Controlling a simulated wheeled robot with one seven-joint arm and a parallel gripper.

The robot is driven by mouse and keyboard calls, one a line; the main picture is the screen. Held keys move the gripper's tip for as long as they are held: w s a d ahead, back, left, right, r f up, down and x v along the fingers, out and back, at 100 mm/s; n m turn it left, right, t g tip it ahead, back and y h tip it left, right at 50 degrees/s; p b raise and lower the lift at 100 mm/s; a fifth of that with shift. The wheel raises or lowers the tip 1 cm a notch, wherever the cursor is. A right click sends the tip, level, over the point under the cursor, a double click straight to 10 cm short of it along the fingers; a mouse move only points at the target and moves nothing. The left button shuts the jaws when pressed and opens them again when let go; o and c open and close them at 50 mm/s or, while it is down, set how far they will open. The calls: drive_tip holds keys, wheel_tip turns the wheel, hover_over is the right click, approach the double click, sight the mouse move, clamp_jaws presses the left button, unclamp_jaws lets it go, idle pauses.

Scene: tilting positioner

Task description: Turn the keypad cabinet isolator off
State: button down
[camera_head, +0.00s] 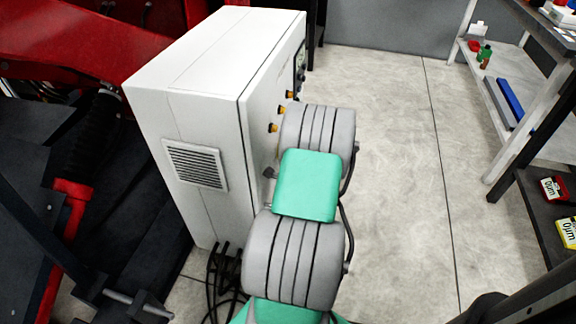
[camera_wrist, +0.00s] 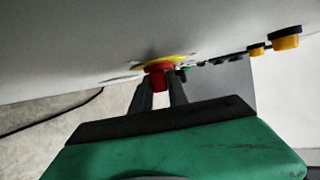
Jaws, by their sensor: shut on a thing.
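The keypad cabinet (camera_head: 190,85) is a white box with a vent grille on its near side. Its front face is turned to the right and seen at a steep angle in the head view. In the wrist view the isolator, a red knob (camera_wrist: 160,77) on a yellow plate (camera_wrist: 174,62), stands out from the cabinet face (camera_wrist: 80,50). My gripper (camera_wrist: 159,88) has its two dark fingers shut on the red knob, one on each side. The knob's turned position cannot be told. My arm hides the isolator in the head view.
Amber and black buttons (camera_wrist: 286,38) stick out of the same face beside the knob. Black cables (camera_head: 222,275) hang at the cabinet's foot. Red and black machinery (camera_head: 75,190) is close on the left. Grey floor (camera_head: 400,150) is open to the right, before a shelf rack (camera_head: 520,130).

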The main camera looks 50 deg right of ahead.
wheel_tip(320, 180, down, 2)
drive_tip(key=t+h+b, duration=0.1)
drive_tip(key=b, duration=0.6)
drive_tip(key=shift+a+n+h+b, duration=0.1)
drive_tip(key=shift+n+h+b, duration=0.3)
drive_tip(key=t+b, duration=0.1)
drive_tip(key=b, duration=0.1)
drive_tip(key=shift+r+h+b, duration=0.2)
drive_tip(key=shift+h+b, duration=0.15)
drive_tip(key=shift+h, duration=0.05)
drive_tip(key=shift+r, duration=0.2)
drive_tip(key=c, duration=1.3)
unclamp_jaws()
